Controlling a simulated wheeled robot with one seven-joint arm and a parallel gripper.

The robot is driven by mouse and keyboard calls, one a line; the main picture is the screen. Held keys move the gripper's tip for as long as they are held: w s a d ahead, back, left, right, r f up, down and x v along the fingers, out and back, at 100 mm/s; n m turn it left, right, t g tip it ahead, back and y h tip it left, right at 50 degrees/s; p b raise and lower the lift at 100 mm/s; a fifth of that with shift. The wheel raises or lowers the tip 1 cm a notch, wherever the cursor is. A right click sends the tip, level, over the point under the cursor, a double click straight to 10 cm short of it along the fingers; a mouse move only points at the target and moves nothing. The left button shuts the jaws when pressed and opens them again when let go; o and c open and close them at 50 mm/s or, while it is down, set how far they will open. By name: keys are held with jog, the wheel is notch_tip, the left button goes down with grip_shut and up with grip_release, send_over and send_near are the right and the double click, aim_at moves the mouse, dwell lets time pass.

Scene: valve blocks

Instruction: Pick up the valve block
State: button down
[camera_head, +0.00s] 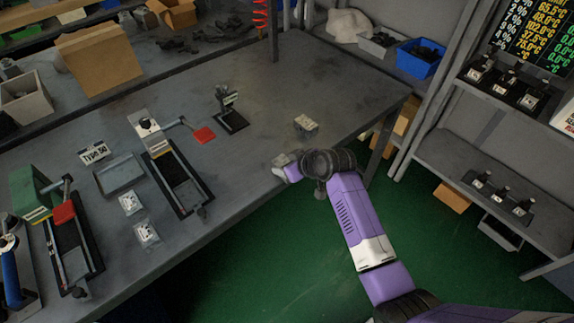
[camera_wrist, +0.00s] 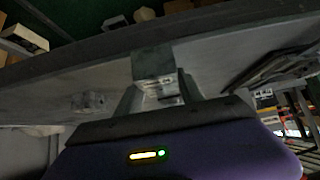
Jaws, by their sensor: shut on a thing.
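My gripper (camera_wrist: 160,92) is shut on a small grey valve block (camera_wrist: 153,64), which sits between the two fingers in the wrist view. In the head view my gripper (camera_head: 284,168) is at the right front edge of the grey workbench (camera_head: 270,95), partly hidden by my wrist. A second small block (camera_head: 306,124) stands on the bench, behind and right of my gripper. It seems to show in the wrist view too (camera_wrist: 88,102), apart from the fingers. I cannot tell whether the held block touches the bench.
A black-based stand (camera_head: 231,119) and a fixture with a red handle (camera_head: 175,175) stand left of my gripper. A grey tray (camera_head: 119,174) and two small bagged parts lie farther left. Shelves (camera_head: 470,150) stand at the right. The bench around the second block is clear.

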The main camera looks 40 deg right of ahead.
jog(key=c, duration=0.6)
grip_release()
jog(key=shift+c, duration=0.2)
jog(key=v, duration=0.7)
jog(key=shift+s+r, duration=0.3)
jog(key=shift+r, duration=0.05)
jog(key=shift+o, duration=0.4)
